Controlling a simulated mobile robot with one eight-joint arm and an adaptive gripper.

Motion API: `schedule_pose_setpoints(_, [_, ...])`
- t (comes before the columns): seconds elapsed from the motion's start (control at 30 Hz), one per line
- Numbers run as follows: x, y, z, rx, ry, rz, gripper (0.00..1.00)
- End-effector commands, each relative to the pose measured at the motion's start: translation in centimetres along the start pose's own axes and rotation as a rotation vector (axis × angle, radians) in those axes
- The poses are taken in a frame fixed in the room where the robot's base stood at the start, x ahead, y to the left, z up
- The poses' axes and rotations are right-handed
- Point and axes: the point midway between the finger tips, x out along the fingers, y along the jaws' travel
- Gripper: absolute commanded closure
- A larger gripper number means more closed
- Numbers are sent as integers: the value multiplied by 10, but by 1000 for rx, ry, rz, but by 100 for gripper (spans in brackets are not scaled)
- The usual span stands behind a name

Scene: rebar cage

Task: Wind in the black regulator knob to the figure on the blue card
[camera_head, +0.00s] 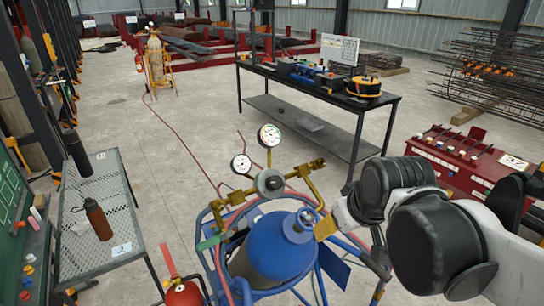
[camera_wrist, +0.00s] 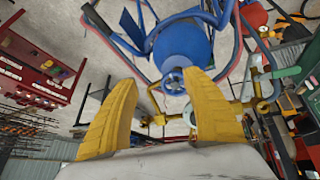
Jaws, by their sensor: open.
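The black regulator knob (camera_head: 268,182) is a dark disc with a pale centre on the brass regulator above the blue gas cylinder (camera_head: 268,250). Two white dial gauges, an upper one (camera_head: 270,135) and a lower one (camera_head: 241,163), rise beside it. My gripper (camera_head: 325,228) shows a yellow finger right of the cylinder's blue handwheel (camera_head: 305,221), below and right of the knob. In the wrist view my gripper (camera_wrist: 163,80) is open, its yellow fingers apart and empty, with the handwheel (camera_wrist: 174,82) showing between them. I cannot make out the blue card's figure.
A blue tube frame with red hoses surrounds the cylinder. A red extinguisher (camera_head: 184,292) stands at its front left. A mesh table (camera_head: 90,225) is left, a black workbench (camera_head: 305,118) behind, and a red chest (camera_head: 465,165) right. Concrete floor is open behind the cylinder.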

Motion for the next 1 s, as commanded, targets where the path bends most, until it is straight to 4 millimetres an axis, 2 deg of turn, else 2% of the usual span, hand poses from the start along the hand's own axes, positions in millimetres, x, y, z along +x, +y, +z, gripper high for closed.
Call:
schedule_pose_setpoints(0.03, [-20,-3,-42,-61,-11,-21,43])
schedule_pose_setpoints(0.1, [-22,-11,-80,-150,-26,-49,43])
schedule_pose_setpoints(0.2, [-20,-24,-127,-266,-44,-85,43])
schedule_pose_setpoints(0.33, [-10,-40,-166,-383,-60,-123,43])
schedule_pose_setpoints(0.5, [2,-53,-187,-458,-70,-149,43])
schedule_pose_setpoints(0.67, [19,-57,-186,-470,-71,-152,43])
schedule_pose_setpoints(1.0, [84,-65,-179,-467,-70,-151,43])
